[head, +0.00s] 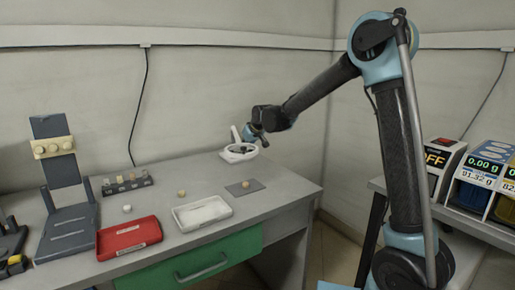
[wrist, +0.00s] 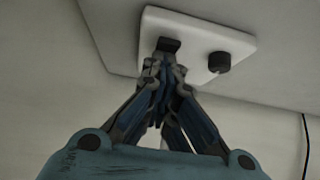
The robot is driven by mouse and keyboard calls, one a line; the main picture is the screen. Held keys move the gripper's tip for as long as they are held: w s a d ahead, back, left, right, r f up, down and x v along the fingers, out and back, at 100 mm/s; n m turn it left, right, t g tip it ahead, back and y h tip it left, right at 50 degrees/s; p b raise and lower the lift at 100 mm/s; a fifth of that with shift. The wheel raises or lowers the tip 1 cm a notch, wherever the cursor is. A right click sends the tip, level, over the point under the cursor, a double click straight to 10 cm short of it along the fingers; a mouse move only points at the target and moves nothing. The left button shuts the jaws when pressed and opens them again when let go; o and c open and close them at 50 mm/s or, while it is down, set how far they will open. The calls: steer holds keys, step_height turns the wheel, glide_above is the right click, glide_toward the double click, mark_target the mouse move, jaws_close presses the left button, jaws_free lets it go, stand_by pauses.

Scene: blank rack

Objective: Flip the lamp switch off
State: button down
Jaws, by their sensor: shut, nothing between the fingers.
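A white plate (wrist: 185,25) in the wrist view carries a small black switch (wrist: 168,44) and a round black knob (wrist: 219,62) to its right. No lamp can be made out, so I cannot tell if it is lit. My gripper (wrist: 160,68) is shut and empty, its fingertips right at the lower edge of the black switch. Whether they touch it I cannot tell. In the head view my gripper (head: 250,133) is over a white fixture (head: 232,156) with a dark ring at the desk's back right; its fingertips are too small to read there.
The grey desk (head: 160,240) holds a red tray (head: 122,243), a white tray (head: 203,213), a small grey mat (head: 257,187) and a dark rack (head: 128,183). A grey stand (head: 55,155) is at left. Instruments with displays (head: 487,163) stand on the right bench. A wall is close behind.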

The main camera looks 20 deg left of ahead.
steer(key=shift+s+a+f, duration=0.1)
steer(key=shift+s+f, duration=0.05)
steer(key=shift+f, duration=0.05)
steer(key=shift+a, duration=0.1)
